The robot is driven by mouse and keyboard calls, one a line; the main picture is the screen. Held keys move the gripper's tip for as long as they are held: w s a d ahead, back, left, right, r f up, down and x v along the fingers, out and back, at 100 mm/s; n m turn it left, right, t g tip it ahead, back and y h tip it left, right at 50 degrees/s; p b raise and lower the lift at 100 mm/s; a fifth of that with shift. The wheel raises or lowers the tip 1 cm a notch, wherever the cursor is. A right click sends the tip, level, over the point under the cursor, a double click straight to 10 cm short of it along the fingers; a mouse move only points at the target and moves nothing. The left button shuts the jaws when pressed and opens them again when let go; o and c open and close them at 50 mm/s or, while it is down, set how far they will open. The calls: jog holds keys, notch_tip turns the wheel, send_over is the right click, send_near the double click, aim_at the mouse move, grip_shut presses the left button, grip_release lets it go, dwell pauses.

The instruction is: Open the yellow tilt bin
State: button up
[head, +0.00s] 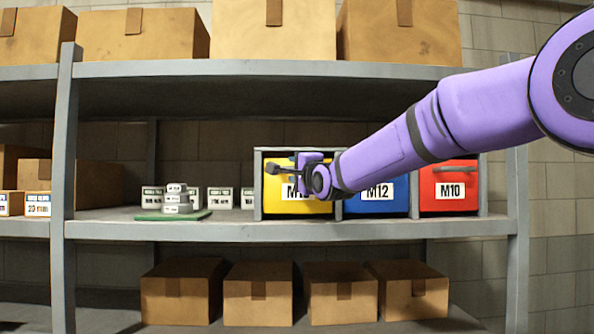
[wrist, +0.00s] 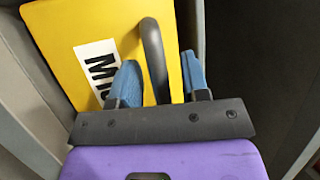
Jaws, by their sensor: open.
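The yellow tilt bin (head: 322,164) is the left one of three bins in a grey rack on the middle shelf. Its front looks flush with the rack, and my gripper partly covers it and its white label. In the wrist view the yellow front (wrist: 75,25) fills the upper left, with a dark bar handle (wrist: 153,50) across it. My gripper (wrist: 162,82) is open, with one blue finger on each side of the handle. I see gaps between handle and fingers. The head view shows my gripper (head: 297,166) at the bin's front.
A blue M12 bin (head: 376,208) and a red M10 bin (head: 450,205) stand to the right. Left of the rack, grey parts (head: 177,203) rest on a green mat (head: 150,217). Cardboard boxes (head: 258,300) fill the shelves above and below.

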grip_shut()
jog(key=shift+s, duration=0.1)
jog(key=s+f+n+t+y, duration=0.1)
jog(key=s+f+t+y, duration=0.1)
jog(key=s+f, duration=0.3)
jog(key=shift+s+d+f+n, duration=0.15)
jog(key=shift+s+f+n, duration=0.25)
jog(key=shift+s, duration=0.35)
dwell(0.4)
